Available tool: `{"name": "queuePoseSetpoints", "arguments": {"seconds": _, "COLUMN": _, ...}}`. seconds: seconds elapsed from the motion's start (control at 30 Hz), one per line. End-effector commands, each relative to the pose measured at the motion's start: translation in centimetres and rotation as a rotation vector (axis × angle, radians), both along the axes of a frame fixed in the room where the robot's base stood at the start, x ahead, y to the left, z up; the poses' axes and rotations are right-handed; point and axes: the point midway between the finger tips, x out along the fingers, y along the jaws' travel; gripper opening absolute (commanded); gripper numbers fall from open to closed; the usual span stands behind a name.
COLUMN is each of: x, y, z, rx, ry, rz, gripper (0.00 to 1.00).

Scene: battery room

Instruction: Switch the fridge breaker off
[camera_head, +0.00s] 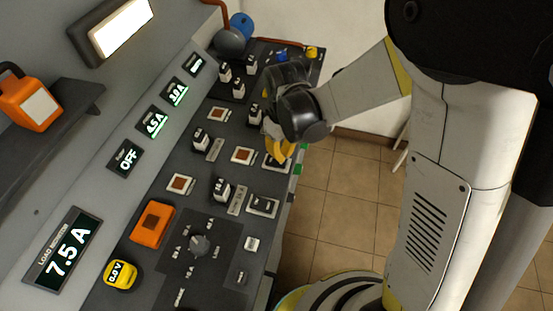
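A dark sloped control panel (215,165) carries several rows of breakers and switches. I cannot read which one is marked as the fridge breaker. My gripper (279,152) reaches down over the panel's right edge, with its yellow fingertips at or just above a switch (275,163) in the middle row. Whether they touch it is unclear. The arm and gripper hide part of the panel behind them, and the finger opening does not show clearly.
A load monitor (65,250) reads 7.5 A. Near it are an orange block (153,223), a yellow meter (120,275) and a rotary knob (199,244). An orange lamp (30,100) stands on a shelf at left. Tiled floor (345,205) lies right of the panel.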

Motion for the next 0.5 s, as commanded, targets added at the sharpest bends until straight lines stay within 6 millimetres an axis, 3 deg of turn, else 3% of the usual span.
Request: {"name": "queuePoseSetpoints", "arguments": {"seconds": 0.5, "x": 0.0, "y": 0.0, "z": -0.84, "rx": 0.0, "ry": 0.0, "rz": 0.0, "gripper": 0.0}}
